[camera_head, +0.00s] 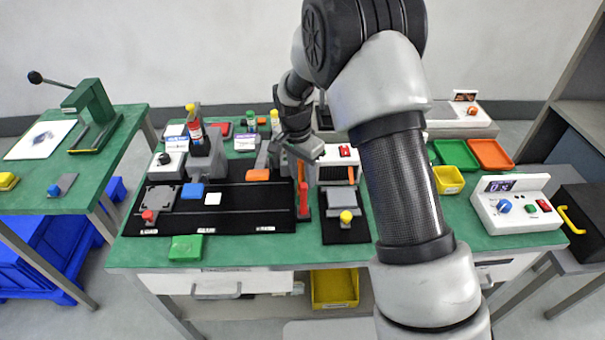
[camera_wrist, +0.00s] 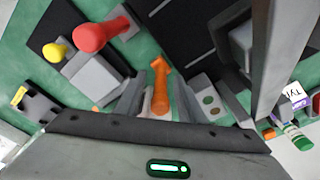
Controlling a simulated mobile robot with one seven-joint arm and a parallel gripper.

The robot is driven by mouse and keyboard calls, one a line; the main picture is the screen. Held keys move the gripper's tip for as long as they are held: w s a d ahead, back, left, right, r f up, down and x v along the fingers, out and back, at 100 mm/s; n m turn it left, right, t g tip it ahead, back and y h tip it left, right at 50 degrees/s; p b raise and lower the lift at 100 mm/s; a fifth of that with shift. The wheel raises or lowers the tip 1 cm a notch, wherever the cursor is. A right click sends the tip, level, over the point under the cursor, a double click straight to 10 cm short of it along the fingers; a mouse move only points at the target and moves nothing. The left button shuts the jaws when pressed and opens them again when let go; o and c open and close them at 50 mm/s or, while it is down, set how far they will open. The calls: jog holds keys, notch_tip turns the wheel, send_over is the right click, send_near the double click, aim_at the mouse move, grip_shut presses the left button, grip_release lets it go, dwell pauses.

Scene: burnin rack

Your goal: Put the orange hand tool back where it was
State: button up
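The orange hand tool (camera_wrist: 160,88) shows in the wrist view, lying lengthwise between the two fingers of my gripper (camera_wrist: 160,95). Its rounded end is nearest the palm and its wider end points away. Whether both fingers press on it is unclear.
A red upright lever (camera_head: 303,198) stands close to my gripper, also seen in the wrist view (camera_wrist: 95,35). Beside it is a grey fixture with a yellow knob (camera_head: 346,216). A black mat (camera_head: 250,218) with fixtures fills the left.

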jog(key=r, duration=0.4)
jog(key=r+p, duration=0.1)
jog(key=r, duration=0.3)
jog(key=s+a+r, duration=0.1)
jog(key=r, duration=0.3)
jog(key=shift+s+d+r, duration=0.1)
jog(key=shift+d+r, duration=0.05)
jog(key=shift+r, duration=0.35)
jog(key=s+d+r+n+t+y, duration=0.1)
jog(key=s+d+r+n, duration=0.1)
jog(key=s+d+r, duration=0.35)
jog(key=s+d+r+n+t, duration=0.1)
jog(key=s+d+r+n, duration=0.1)
jog(key=s+r, duration=0.6)
jog(key=s+d+r+n+t, duration=0.1)
jog(key=s+d+n, duration=0.3)
jog(key=s, duration=1)
jog(key=shift+s+n+t, duration=0.25)
jog(key=shift+n+t, duration=0.25)
jog(key=shift+t, duration=0.3)
jog(key=shift+d+r, duration=0.1)
jog(key=shift+d, duration=0.05)
